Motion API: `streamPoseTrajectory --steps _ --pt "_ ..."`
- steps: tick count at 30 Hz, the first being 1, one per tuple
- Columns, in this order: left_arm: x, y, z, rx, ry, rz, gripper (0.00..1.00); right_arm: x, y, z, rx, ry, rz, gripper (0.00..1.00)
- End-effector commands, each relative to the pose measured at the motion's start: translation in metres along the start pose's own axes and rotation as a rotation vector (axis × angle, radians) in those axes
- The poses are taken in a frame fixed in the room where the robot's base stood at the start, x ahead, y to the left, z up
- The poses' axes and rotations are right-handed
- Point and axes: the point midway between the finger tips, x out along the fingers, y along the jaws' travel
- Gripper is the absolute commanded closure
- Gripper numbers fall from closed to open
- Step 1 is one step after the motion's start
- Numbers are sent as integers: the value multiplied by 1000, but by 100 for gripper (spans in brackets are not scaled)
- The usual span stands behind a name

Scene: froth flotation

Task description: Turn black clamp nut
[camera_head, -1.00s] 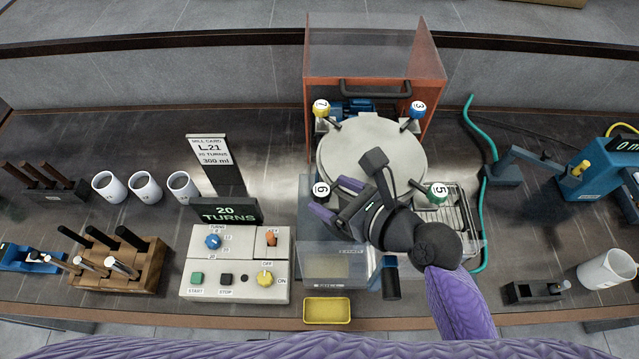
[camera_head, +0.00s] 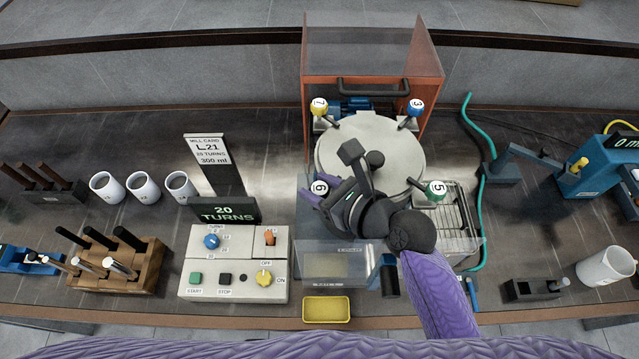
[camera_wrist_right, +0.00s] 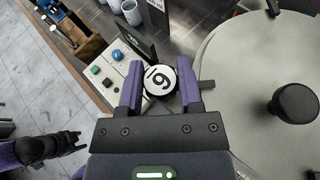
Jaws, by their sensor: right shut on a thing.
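The black clamp nut (camera_wrist_right: 160,80) carries a white round label with an underlined 6. It sits at the left front edge of the round grey lid (camera_head: 350,150). It also shows in the head view (camera_head: 319,187). My right gripper (camera_wrist_right: 160,88) has its purple fingers on both sides of this nut and is shut on it. The nut's sides are partly hidden by the fingers. My left gripper (camera_wrist_right: 68,143) shows small at the lower left of the right wrist view, its fingers apart and empty, away from the lid.
Other lid nuts are yellow 7 (camera_head: 319,107), blue 3 (camera_head: 416,107) and green 5 (camera_head: 435,190). A black knob (camera_head: 375,159) stands on the lid. An orange-framed guard (camera_head: 432,100) stands open behind. A control box (camera_head: 235,262) and a yellow tray (camera_head: 326,310) are in front.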

Motion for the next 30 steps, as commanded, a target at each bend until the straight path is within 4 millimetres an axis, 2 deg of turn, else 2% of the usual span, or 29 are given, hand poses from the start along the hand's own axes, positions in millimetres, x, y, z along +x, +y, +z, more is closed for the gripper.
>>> streamPoseTrajectory --steps 11,30 --pt "-1 0 0 0 0 -1 41 0 -1 0 -38 1 84 100" --pt "5 0 0 0 1 -1 41 1 -1 0 -261 -3 614 100"
